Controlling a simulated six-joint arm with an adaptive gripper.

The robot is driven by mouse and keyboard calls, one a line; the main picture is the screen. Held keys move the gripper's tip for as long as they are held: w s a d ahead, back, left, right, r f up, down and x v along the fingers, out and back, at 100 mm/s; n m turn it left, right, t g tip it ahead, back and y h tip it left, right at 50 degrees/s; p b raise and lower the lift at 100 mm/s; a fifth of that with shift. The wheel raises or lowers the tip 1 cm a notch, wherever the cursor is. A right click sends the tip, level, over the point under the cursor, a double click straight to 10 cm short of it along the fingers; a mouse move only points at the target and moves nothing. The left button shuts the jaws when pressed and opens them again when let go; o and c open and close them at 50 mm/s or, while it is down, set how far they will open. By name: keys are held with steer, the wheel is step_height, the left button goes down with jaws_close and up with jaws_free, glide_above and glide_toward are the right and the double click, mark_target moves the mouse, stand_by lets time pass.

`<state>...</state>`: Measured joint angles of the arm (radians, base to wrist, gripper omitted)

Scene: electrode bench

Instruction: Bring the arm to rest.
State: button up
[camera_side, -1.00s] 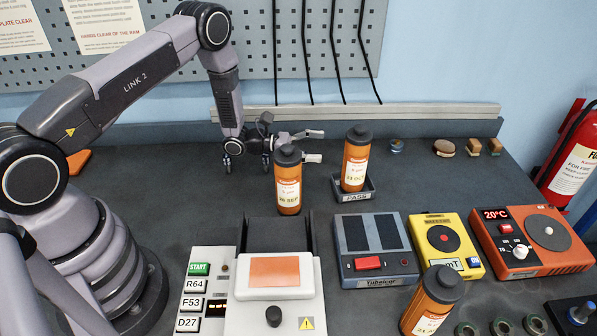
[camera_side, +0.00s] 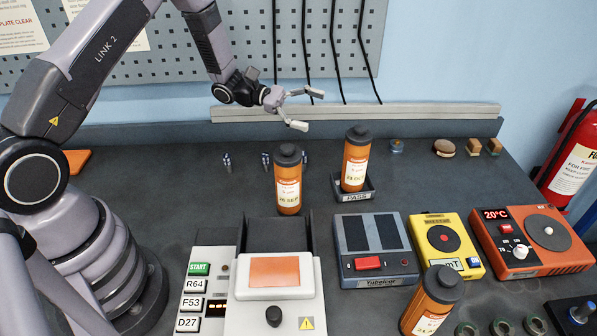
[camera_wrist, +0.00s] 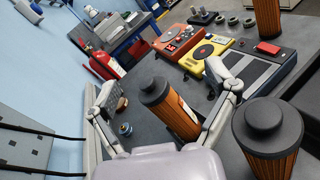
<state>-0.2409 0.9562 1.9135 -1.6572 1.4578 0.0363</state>
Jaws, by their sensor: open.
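My gripper (camera_side: 306,110) is open and empty. In the side view it is raised above the back of the bench, in front of the wall rail, with its fingers pointing right. It is above and behind an orange bottle with a dark cap (camera_side: 288,182) and a second orange bottle (camera_side: 355,160), which stands upright in the PASS tray (camera_side: 352,192). In the wrist view the spread fingers (camera_wrist: 168,97) show on either side of an orange bottle (camera_wrist: 177,112), which stands beyond them, apart. Another orange bottle (camera_wrist: 270,150) is at the lower right of that view.
A white press-like device (camera_side: 272,310), a grey device with a red button (camera_side: 372,250), a yellow device (camera_side: 444,247) and an orange device (camera_side: 524,243) stand along the front. A third bottle (camera_side: 430,302) is at the front. A fire extinguisher (camera_side: 572,160) hangs at right.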

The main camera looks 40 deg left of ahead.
steer(key=s+d+r+m+g+y, duration=0.2)
steer(key=s+r+m+g+y, duration=0.4)
steer(key=s+r+m, duration=0.75)
steer(key=s+a+r+m+t+y, duration=0.2)
steer(key=s+a+y, duration=0.3)
steer(key=s, duration=0.4)
steer(key=s+a+r+m+t+y, duration=0.3)
steer(key=s+a+y, duration=0.2)
steer(key=s, duration=0.4)
steer(key=shift+s+r+t, duration=0.15)
steer(key=shift+r+t, duration=0.05)
steer(key=shift+t, duration=0.2)
steer(key=shift+a, duration=0.1)
